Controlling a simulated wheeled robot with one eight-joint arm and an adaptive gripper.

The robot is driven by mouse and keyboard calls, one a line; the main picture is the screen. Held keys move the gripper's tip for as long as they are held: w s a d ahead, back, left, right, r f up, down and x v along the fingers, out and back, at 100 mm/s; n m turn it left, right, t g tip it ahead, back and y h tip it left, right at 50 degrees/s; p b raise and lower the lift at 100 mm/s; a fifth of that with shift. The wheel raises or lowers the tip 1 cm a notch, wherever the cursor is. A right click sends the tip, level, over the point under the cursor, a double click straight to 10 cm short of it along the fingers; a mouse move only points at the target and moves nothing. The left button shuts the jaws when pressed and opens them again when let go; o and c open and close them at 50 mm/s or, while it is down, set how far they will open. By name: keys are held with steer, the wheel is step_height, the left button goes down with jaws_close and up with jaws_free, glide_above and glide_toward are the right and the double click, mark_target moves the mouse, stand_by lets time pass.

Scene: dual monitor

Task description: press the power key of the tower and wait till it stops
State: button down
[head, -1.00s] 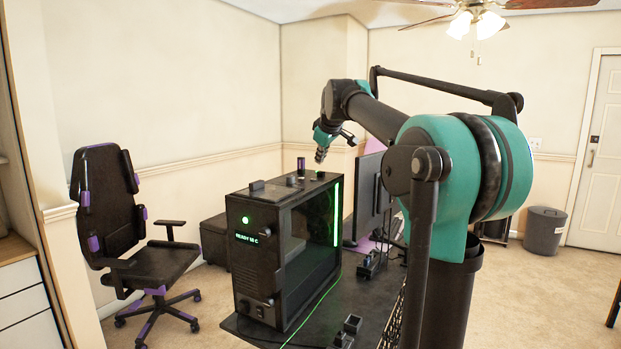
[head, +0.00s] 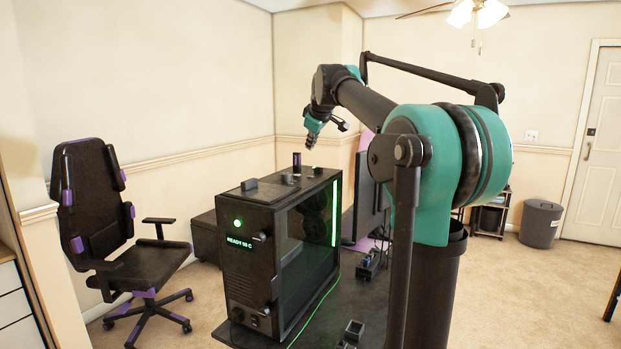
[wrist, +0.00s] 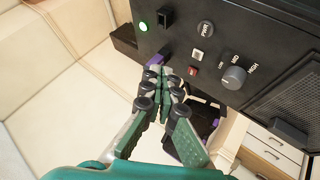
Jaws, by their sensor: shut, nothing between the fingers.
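The black tower (head: 262,283) stands on the desk, its front display (head: 240,244) lit green with READY and a temperature. Its top panel also shows in the wrist view (wrist: 262,45). There I see a round disc marked PWR (wrist: 205,28), a small white-framed key (wrist: 197,55) below it, a red switch (wrist: 193,71) and a dial (wrist: 234,77) marked up to HIGH. A green light (wrist: 143,26) glows nearby. My gripper (head: 310,147) hangs above the tower's far top end, apart from it. In the wrist view my gripper (wrist: 172,78) is shut and empty, left of the red switch.
A black and purple chair (head: 145,265) is on the left.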

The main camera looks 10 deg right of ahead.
mark_target(311, 177)
steer(key=shift+f, duration=3.8)
steer(key=shift+f, duration=0.15)
steer(key=shift+f, duration=0.3)
steer(key=shift+f, duration=0.35)
steer(key=shift+r, duration=0.8)
steer(key=shift+r, duration=0.15)
steer(key=shift+r, duration=2.35)
